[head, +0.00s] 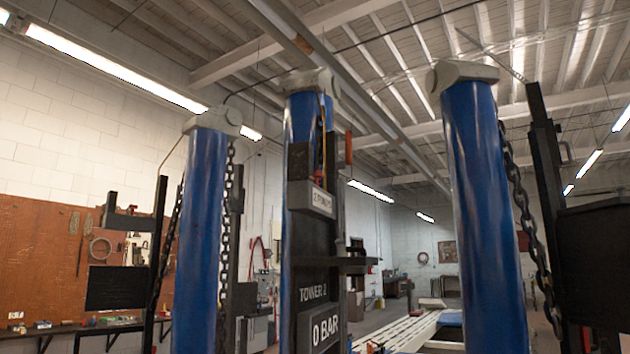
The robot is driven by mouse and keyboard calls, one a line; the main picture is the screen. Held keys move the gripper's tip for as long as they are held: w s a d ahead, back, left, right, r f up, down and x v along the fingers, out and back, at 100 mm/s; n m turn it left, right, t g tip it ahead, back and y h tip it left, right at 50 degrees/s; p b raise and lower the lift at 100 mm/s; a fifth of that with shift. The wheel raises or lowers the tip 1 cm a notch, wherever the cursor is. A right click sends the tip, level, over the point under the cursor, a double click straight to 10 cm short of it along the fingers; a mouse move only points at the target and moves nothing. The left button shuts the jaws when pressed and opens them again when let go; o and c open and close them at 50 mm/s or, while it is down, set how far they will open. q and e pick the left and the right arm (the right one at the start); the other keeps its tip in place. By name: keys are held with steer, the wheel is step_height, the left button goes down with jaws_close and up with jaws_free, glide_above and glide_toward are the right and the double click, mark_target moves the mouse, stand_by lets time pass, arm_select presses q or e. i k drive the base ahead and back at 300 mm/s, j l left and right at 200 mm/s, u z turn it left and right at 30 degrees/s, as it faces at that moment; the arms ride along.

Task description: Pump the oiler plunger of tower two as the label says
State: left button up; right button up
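Tower two is the middle blue column (301,125), with a dark carriage carrying a "TOWER 2" marking (313,292). A small label plate (322,200) on its upper front seems to read "2 PUMPS", though the print is small. A red part (320,171) sits just above this plate, and an upright orange-red handle-like piece (348,148) stands to its right. I cannot tell which of these is the oiler plunger. A lower plate (325,328) reads "0 BAR". Neither of my grippers is in view.
Similar blue columns stand at left (201,235) and right (482,210), with hanging chains (226,225) and dark uprights. A dark bracket (345,261) juts right from tower two's carriage. A white slatted frame (405,330) lies behind, right of tower two.

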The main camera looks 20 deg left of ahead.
mark_target(318, 175)
steer(key=u, duration=0.5)
steer(key=i+l+u, duration=0.1)
steer(key=l+u, duration=0.25)
steer(key=i+l+u, duration=0.1)
steer(key=l+u, duration=0.55)
steer(key=i+l+u, duration=0.15)
steer(key=l, duration=1.15)
steer(key=k, duration=0.05)
